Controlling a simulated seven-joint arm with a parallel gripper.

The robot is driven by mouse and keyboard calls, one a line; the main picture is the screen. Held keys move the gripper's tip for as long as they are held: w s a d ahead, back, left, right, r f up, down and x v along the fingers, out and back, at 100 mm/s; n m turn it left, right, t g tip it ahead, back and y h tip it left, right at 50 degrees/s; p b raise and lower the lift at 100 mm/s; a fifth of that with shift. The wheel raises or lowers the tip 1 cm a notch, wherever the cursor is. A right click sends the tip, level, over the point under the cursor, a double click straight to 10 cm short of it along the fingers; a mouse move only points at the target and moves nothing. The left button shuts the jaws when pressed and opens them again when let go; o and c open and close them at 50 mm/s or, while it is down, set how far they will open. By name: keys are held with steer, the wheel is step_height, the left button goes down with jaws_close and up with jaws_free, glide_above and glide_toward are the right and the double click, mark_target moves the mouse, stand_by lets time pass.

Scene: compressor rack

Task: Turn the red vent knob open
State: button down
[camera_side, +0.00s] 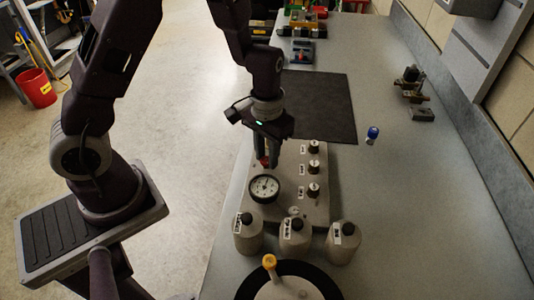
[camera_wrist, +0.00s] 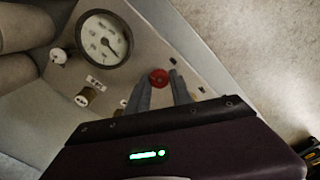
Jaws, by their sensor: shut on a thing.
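The red vent knob (camera_wrist: 158,78) sits on the grey compressor panel (camera_wrist: 190,45), between the fingertips of my gripper (camera_wrist: 160,80). The gripper is shut on the knob. In the side view my gripper (camera_side: 268,160) reaches down to the panel's far left part, and only a bit of red shows beside the fingers. A round white gauge (camera_side: 264,188) is just in front of the gripper; it also shows in the wrist view (camera_wrist: 104,38). How far the knob is turned cannot be told.
Several dark labelled knobs (camera_side: 313,168) line the panel's right side. Grey bottles (camera_side: 294,238) stand along its front. A yellow-topped valve (camera_side: 269,262) is nearest the camera. A dark mat (camera_side: 325,100) lies behind. A blue-topped item (camera_side: 373,133) stands right, with clear bench around it.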

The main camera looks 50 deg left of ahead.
mark_target(266, 159)
steer(key=n, duration=1.3)
steer(key=shift+a, duration=0.1)
steer(key=shift+n, duration=0.3)
stand_by(0.3)
steer(key=c, duration=1.1)
jaws_free()
steer(key=shift+s, duration=0.1)
steer(key=shift+r, duration=0.15)
step_height(266, 159, up, 7)
steer(key=shift+f, duration=0.1)
